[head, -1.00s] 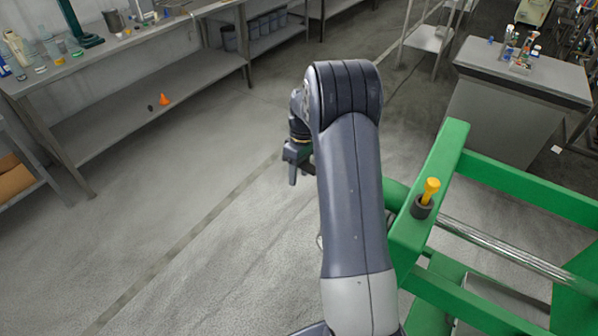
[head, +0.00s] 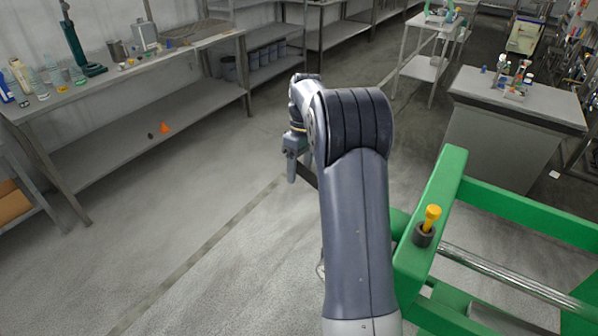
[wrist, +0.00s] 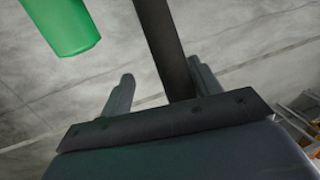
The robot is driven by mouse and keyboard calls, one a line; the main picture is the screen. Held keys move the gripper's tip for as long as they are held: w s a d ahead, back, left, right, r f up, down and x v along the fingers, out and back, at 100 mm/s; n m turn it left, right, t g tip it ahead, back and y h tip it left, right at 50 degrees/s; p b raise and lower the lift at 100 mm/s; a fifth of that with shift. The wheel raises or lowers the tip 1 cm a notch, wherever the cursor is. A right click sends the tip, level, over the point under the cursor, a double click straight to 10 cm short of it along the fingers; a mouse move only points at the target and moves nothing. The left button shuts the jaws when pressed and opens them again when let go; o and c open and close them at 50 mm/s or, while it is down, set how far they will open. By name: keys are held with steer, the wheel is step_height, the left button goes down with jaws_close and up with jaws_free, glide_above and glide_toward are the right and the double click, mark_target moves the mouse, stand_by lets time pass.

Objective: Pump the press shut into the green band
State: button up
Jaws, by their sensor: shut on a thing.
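The press has a green frame (head: 435,205) at the right of the head view. A yellow-topped peg (head: 432,217) stands in a dark collar on its near beam. A dark, straight bar, which looks like the pump lever (wrist: 163,45), runs between my fingers in the wrist view. Its short visible end also shows in the head view (head: 307,175). My gripper (head: 291,172) is left of the press and shut on this lever; its fingers also show in the wrist view (wrist: 160,70). My arm hides the rest of the lever. No gauge or green band is visible.
A grey bench (head: 150,65) with bottles and tools runs along the left wall, with a small orange cone (head: 164,127) on its lower shelf. A grey cabinet (head: 520,95) stands behind the press. The floor left of my arm is clear.

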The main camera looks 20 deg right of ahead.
steer(key=shift+w+d+r, duration=0.1)
steer(key=shift+d+r, duration=0.05)
steer(key=shift+r, duration=0.15)
steer(key=s+d+r+p, duration=0.1)
steer(key=d+r+p, duration=0.1)
steer(key=r+p, duration=0.3)
steer(key=s+d+r+p, duration=0.1)
steer(key=d+r+p, duration=0.1)
steer(key=r+p, duration=0.3)
steer(key=shift+s+d+r, duration=0.25)
steer(key=shift+s+r, duration=0.05)
stand_by(0.5)
steer(key=shift+p, duration=0.4)
stand_by(0.4)
